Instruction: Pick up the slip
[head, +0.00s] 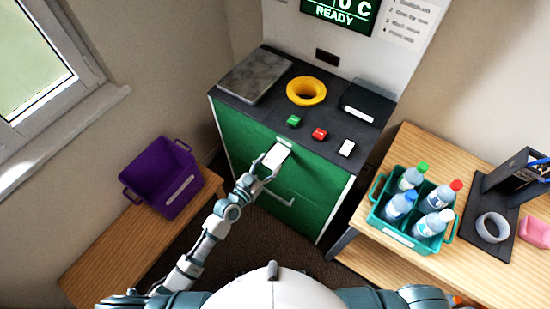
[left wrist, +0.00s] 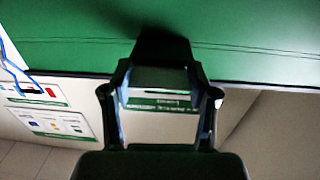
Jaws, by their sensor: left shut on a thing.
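The slip (head: 276,156) is a small white paper at the front of the green machine (head: 240,145), just below its dark top edge. My left gripper (head: 267,166) is shut on the slip. In the left wrist view the slip (left wrist: 160,122) shows pale with a green printed band, between the two fingers of my left gripper (left wrist: 160,78). A dark part of the machine's green front is just beyond the fingertips. I cannot tell whether the slip still touches the machine. My right gripper is not in view.
The machine top holds a metal plate (head: 255,74), a yellow ring (head: 306,90), green (head: 294,120) and red (head: 319,133) buttons and a white switch (head: 347,148). A purple crate (head: 160,178) sits on the left bench. A teal crate (head: 400,235) of bottles stands on the right table.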

